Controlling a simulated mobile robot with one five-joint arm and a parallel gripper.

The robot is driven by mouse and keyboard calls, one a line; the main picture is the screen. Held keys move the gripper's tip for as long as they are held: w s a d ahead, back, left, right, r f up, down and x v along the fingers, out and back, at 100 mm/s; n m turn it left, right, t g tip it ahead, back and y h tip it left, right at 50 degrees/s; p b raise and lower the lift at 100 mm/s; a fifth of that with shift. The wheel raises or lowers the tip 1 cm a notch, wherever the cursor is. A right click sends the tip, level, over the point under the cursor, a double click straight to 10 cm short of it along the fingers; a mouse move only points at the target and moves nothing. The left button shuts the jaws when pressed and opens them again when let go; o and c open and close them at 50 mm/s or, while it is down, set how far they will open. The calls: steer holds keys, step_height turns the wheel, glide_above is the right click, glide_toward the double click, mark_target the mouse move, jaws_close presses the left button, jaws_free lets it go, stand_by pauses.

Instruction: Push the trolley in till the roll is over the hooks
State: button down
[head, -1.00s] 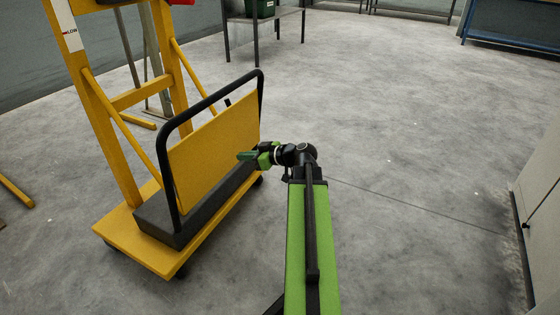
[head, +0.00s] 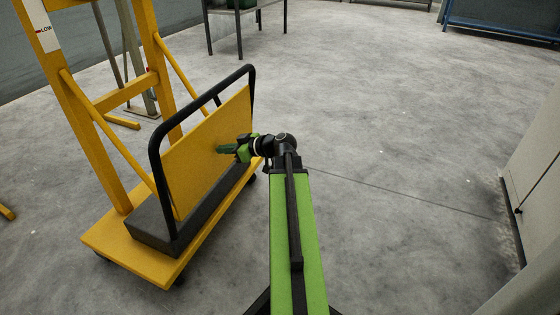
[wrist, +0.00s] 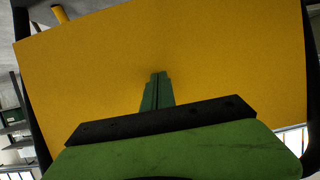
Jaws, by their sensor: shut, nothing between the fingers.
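The yellow trolley (head: 124,240) stands at the left in the head view, with a tall yellow frame, a dark base block and a black push handle (head: 157,150). A flat yellow panel (head: 190,160) sits inside the handle. My gripper (head: 222,149) is shut and empty, its tips at the panel's face near its right part. In the wrist view the shut green fingers (wrist: 157,88) point at the panel (wrist: 90,75), which fills most of the picture. I cannot tell whether the tips touch it. The roll and the hooks are not clearly in view.
A dark table (head: 247,12) with a green bin on it stands behind at the top. A blue-framed bench (head: 500,28) is at the far right back. A pale cabinet (head: 535,165) stands at the right edge. The grey floor between is clear.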

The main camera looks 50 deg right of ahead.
mark_target(210, 154)
steer(key=shift+d, duration=0.1)
stand_by(0.3)
steer(key=w+a, duration=0.4)
steer(key=w, duration=0.7)
steer(key=shift+w, duration=0.2)
stand_by(0.9)
steer(key=s, duration=1.1)
steer(key=shift+s+d, duration=0.1)
steer(key=shift+s, duration=0.25)
steer(key=shift+w, duration=0.4)
